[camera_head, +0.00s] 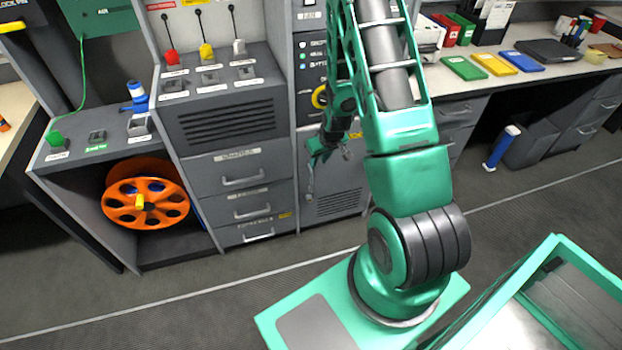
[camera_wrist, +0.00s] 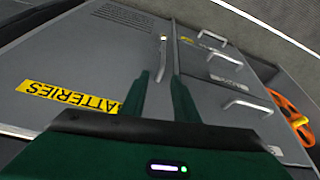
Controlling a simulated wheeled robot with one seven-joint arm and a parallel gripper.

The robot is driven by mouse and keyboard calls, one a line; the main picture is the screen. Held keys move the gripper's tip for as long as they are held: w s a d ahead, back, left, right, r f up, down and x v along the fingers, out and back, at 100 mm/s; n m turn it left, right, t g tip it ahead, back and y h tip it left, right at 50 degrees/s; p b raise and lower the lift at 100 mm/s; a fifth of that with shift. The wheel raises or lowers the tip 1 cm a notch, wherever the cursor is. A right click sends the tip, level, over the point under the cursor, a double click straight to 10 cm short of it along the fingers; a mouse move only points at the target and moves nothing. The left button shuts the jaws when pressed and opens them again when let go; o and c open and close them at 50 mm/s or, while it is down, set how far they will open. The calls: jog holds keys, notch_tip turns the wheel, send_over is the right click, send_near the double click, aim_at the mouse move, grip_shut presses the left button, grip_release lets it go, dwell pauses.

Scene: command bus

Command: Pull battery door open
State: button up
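The battery door (camera_wrist: 100,50) is a grey panel with a yellow BATTERIES label (camera_wrist: 67,96), seen upside down in the wrist view. In the head view the door (camera_head: 342,172) is partly behind my arm. It looks closed or nearly so. Its slim metal handle (camera_wrist: 162,58) runs near the edge beside the drawers. It also shows in the head view (camera_head: 310,180). My gripper (camera_wrist: 160,80) is at the handle, with its two dark green fingers apart on either side of it. Contact with the handle cannot be told. My gripper also shows in the head view (camera_head: 313,150).
Grey drawers (camera_head: 241,182) with bar handles stand left of the door. An orange reel (camera_head: 118,211) sits in the open bay further left. A desk (camera_head: 480,92) with folders is at right. The floor (camera_head: 240,265) before the cabinets is clear.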

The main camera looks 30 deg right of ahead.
jog(key=s+x, duration=0.1)
jog(key=x, duration=0.4)
send_over(311, 191)
jog(key=f, duration=0.9)
jog(key=shift+w+d+f, duration=0.15)
jog(key=shift+w+f, duration=0.05)
jog(key=shift+w, duration=0.05)
jog(key=shift+c, duration=0.3)
